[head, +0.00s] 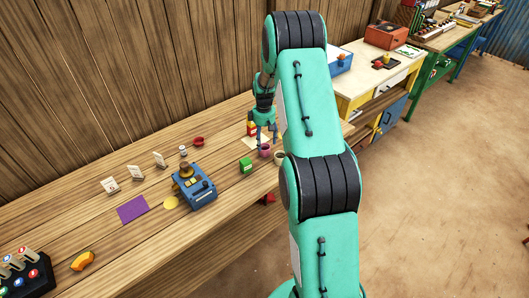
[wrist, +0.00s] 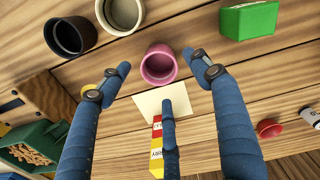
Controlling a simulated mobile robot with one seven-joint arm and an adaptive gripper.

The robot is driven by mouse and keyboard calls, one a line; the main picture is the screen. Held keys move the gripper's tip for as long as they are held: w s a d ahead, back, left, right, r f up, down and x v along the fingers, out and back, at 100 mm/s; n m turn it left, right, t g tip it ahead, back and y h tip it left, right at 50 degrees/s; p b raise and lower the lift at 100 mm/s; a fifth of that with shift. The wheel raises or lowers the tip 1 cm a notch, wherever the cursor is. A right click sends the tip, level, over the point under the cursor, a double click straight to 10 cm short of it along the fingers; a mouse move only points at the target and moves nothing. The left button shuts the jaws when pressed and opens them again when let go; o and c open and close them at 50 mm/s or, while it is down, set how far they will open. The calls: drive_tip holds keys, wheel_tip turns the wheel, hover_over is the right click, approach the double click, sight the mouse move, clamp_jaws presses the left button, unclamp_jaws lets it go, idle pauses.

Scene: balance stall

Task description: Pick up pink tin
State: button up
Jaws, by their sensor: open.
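The pink tin (head: 264,151) stands on the wooden counter in the head view, just below my gripper (head: 265,134). In the wrist view the pink tin (wrist: 149,77) shows its open top, beyond a pale card. My gripper (wrist: 157,64) is open there, with one blue finger at the left, one at the right and one in the middle below. The tin appears between the side fingertips. No finger visibly holds it, and I cannot tell the exact height gap.
A dark tin (wrist: 58,48) and a cream tin (wrist: 122,12) stand left of the pink one in the wrist view. A green box (wrist: 249,22) is at the right. A yellow-and-red box (wrist: 157,152) lies behind the middle finger. A blue scale (head: 197,193) stands farther left in the head view.

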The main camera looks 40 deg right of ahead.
sight(265, 147)
drive_tip(key=shift+d+f+b, duration=0.1)
drive_tip(key=shift+f+b, duration=0.6)
drive_tip(key=shift+f, duration=1.9)
drive_tip(key=c, duration=1.2)
